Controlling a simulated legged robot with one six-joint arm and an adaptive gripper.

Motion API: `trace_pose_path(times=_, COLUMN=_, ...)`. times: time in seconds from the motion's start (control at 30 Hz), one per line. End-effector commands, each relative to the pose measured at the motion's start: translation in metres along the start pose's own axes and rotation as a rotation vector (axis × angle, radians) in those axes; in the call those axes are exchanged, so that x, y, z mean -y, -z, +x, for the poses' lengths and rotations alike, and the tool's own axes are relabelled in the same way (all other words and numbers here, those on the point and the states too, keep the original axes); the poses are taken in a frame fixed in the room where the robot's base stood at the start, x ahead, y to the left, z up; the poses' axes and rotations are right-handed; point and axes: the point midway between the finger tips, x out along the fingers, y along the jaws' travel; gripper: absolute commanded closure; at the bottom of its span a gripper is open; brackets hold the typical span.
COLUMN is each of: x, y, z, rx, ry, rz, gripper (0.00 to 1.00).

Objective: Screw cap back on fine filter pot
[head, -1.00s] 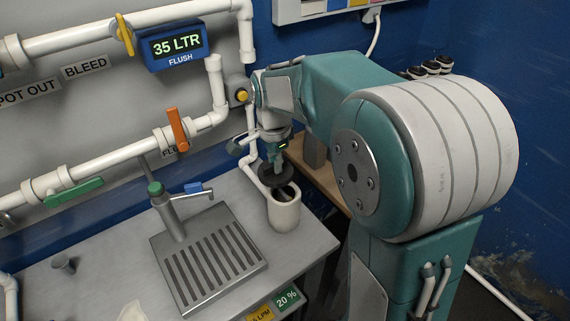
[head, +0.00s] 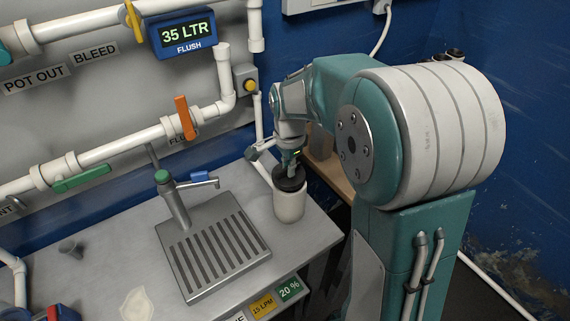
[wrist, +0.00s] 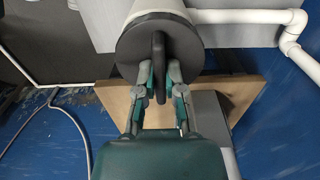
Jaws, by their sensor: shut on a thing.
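The fine filter pot (head: 290,207) is a white cylinder standing upright near the right end of the grey bench. Its black round cap (head: 289,184) sits at the pot's top, and the cap also shows in the wrist view (wrist: 135,48) with a raised bar across its middle. My gripper (head: 292,167) is above the pot, pointing down, and is shut on the cap's bar; in the wrist view its fingers (wrist: 159,80) lie on both sides of it. The cap looks level and in line with the pot. I cannot tell whether the threads are engaged.
A drain tray (head: 245,281) with a tap (head: 175,205) stands left of the pot. White pipes with an orange valve handle (head: 185,117) run along the wall behind.

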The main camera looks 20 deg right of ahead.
Motion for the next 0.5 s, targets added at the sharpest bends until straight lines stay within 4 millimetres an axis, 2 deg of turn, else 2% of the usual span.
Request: trace_pose_path(times=0.5, x=0.0017, y=-0.0053, z=0.0008, rx=-0.004, ry=-0.002, rz=0.000, gripper=1.00)
